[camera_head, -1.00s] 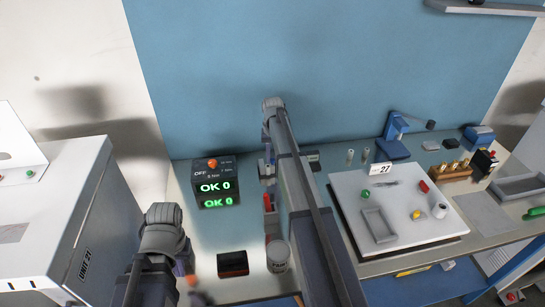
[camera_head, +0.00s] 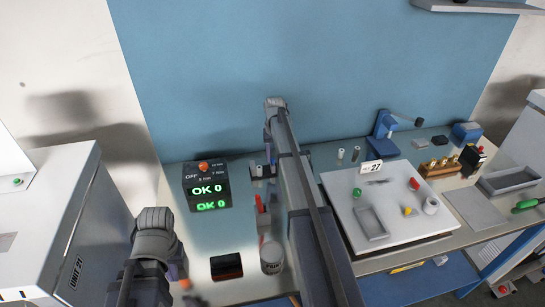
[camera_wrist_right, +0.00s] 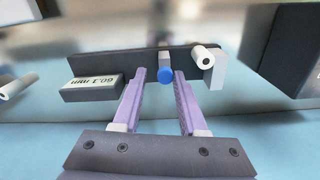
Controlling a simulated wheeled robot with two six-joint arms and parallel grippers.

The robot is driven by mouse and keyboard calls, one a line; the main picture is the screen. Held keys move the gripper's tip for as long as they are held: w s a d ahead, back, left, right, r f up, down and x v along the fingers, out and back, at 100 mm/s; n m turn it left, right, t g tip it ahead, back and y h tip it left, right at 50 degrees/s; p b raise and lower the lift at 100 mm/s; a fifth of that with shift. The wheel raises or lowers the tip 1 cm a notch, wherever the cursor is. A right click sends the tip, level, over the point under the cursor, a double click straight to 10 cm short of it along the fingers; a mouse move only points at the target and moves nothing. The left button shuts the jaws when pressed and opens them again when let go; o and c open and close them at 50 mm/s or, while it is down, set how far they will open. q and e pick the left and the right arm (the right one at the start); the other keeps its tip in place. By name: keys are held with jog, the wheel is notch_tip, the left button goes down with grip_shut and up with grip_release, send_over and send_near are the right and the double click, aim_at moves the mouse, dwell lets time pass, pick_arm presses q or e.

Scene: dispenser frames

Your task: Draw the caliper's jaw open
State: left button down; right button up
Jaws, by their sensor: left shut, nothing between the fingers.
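The caliper shows in the right wrist view as a dark rail (camera_wrist_right: 130,62) with a display block (camera_wrist_right: 91,89) at its left, its digits upside down. A pale jaw block (camera_wrist_right: 217,72) stands at the right end, with a white cylinder (camera_wrist_right: 205,57) by it. A pale slider with a blue knob (camera_wrist_right: 166,75) sits mid-rail. My right gripper (camera_wrist_right: 159,75) is open, its fingertips on either side of the knob with gaps showing; I cannot tell the depth. My left gripper (camera_head: 172,275) is shut and empty, low at the left.
A box with green "OK 0" readouts (camera_head: 207,188) stands left of my right arm. A grey can (camera_head: 271,256) and a dark open bin (camera_head: 226,272) stand in front. A white board (camera_head: 340,195) with small parts lies at the right. A large white unit (camera_head: 50,220) stands at the left.

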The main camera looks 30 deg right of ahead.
aim_at(274, 159)
jog(key=shift+o, duration=0.8)
jog(key=shift+a, duration=0.1)
pick_arm(q)
jog(key=shift+r, duration=0.1)
pick_arm(e)
notch_tip(274, 159, up, 8)
jog(key=p, duration=0.8)
pick_arm(q)
notch_tip(274, 159, up, 8)
jog(key=shift+f, duration=0.2)
pick_arm(e)
jog(key=shift+f, duration=0.1)
